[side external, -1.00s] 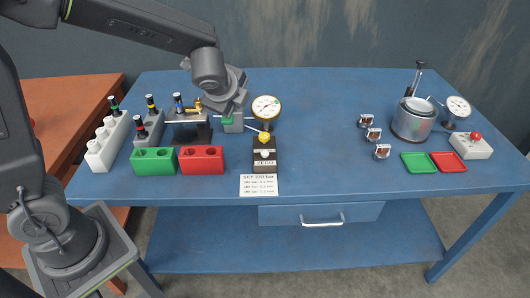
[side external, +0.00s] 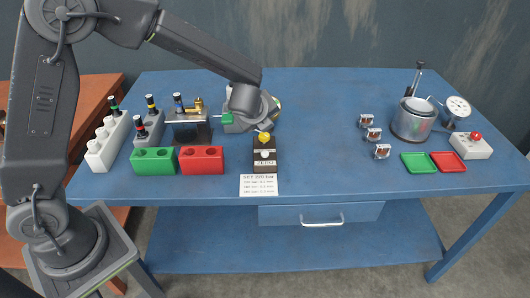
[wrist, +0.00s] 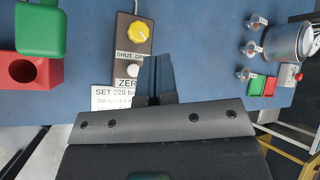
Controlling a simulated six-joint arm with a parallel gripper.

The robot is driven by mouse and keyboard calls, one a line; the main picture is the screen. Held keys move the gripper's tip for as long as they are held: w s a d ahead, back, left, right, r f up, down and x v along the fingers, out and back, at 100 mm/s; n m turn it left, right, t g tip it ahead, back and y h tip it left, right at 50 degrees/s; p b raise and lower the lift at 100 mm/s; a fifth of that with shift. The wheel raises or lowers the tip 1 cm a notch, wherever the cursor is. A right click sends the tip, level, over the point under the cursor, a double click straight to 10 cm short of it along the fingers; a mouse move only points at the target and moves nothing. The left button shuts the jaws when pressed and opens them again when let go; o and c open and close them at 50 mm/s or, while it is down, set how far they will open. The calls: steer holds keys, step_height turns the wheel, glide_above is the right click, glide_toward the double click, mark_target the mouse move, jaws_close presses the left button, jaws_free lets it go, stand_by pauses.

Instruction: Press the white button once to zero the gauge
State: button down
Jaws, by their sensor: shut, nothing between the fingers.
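The white button (side external: 264,154) sits on a dark control box (side external: 257,147), between a yellow knob (side external: 264,137) and a "ZERO" label. The wrist view shows the white button (wrist: 132,69) just left of my fingers, which cover part of the box's right side. My gripper (wrist: 155,60) is shut and empty. In the side view my gripper (side external: 268,124) is behind the yellow knob, and its fingertips are hard to make out. I cannot tell its height above the box. The gauge behind the box is mostly hidden by my gripper.
A green block (side external: 153,161) and a red block (side external: 202,160) stand left of the box. A paper card (side external: 259,185) lies in front. A metal pot (side external: 413,121), small trays and a red-button box (side external: 471,146) are at the right.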

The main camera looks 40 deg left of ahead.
mark_target(263, 153)
steer(key=shift+f, duration=4.1)
steer(key=shift+f, duration=0.15)
steer(key=shift+f, duration=0.25)
steer(key=shift+f, duration=0.55)
steer(key=shift+r, duration=0.95)
steer(key=shift+r, duration=2.55)
